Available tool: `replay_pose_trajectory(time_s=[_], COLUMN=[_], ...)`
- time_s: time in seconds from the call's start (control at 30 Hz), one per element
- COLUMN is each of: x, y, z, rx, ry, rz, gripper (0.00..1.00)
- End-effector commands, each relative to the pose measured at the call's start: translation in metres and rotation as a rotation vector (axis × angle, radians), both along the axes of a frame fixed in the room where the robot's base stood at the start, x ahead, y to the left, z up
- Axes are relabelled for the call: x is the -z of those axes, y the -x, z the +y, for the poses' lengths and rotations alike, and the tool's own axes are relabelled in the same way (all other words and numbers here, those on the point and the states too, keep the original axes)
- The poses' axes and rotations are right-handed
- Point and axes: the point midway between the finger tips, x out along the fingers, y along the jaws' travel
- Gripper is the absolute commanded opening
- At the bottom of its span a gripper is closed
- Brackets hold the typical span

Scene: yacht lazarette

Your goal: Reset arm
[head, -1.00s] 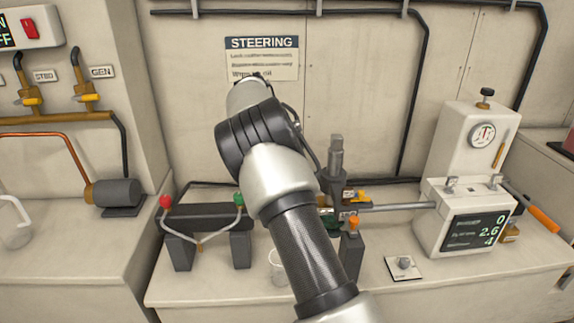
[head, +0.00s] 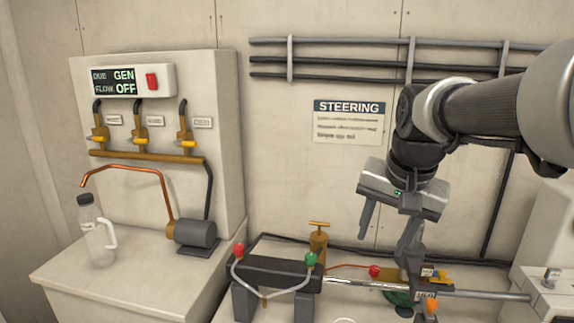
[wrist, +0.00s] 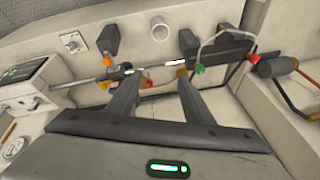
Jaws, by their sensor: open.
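My gripper (head: 384,245) hangs from my arm on the right of the head view, fingers pointing down. It is open, with nothing between the fingers. In the wrist view the two fingers of my gripper (wrist: 157,82) stand apart over the bench. Below it is the steering assembly with a long steel rod (head: 470,292), which also shows in the wrist view (wrist: 88,80). My arm comes in from the right edge and hides part of the back wall.
Left of the rod is a dark block (head: 278,270) with red and green fittings, and a brass valve (head: 318,242). A clear bottle (head: 98,235) stands on the left bench by a pump (head: 195,233). A display unit (wrist: 30,85) shows in the wrist view.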

Motion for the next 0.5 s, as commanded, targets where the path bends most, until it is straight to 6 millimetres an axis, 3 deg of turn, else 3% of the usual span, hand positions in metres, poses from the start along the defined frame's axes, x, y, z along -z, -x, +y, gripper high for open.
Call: replay_pose_trajectory(time_s=[0.03,0.2,0.5], x=[-0.002,0.009,0.040], y=[0.027,0.086,0.152], z=[0.007,0.023,0.035], rx=[-0.064,-0.239,-0.436], ry=[0.014,0.082,0.203], rz=[-0.026,-0.079,-0.137], gripper=[0.47,0.47,0.47])
